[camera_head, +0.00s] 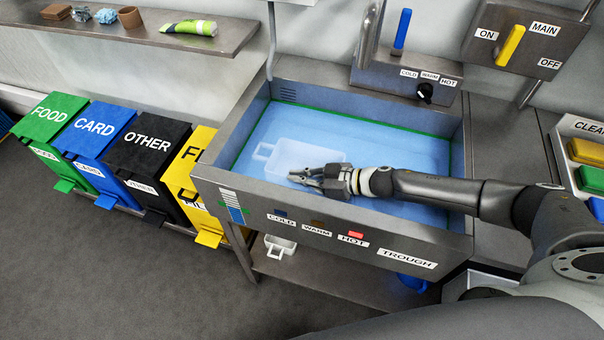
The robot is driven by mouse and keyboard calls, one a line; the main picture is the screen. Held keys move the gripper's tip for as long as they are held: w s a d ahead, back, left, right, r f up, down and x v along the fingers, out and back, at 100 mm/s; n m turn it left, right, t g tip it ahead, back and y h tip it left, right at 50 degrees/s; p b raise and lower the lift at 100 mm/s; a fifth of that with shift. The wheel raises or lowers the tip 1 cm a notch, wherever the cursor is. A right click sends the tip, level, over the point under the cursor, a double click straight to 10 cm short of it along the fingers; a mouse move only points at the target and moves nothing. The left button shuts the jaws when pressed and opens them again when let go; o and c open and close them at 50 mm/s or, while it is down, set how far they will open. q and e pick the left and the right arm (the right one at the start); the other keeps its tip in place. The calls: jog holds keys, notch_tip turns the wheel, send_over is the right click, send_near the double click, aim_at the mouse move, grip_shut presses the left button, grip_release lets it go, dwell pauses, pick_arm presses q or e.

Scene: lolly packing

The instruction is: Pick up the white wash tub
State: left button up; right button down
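A pale white tub (290,150) with a loop handle at its left end is in the blue water of the metal trough (345,222). My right gripper (296,177) reaches in from the right, at the tub's near side. Its fingers point left and overlap the tub's near right part in the picture. I cannot tell whether they touch the tub or how far apart they are. A smaller white container (280,246) with a handle is on the shelf under the trough. My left gripper is out of view.
A panel with a blue lever (402,30) and black knob (425,92) stands behind the trough, beside a yellow lever (511,46). Labelled bins (148,160) line the left side. A wall shelf (150,30) holds small items. The floor at front left is clear.

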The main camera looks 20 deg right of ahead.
notch_tip(320, 180, up, 24)
jog(key=p, duration=1.8)
dwell(1.0)
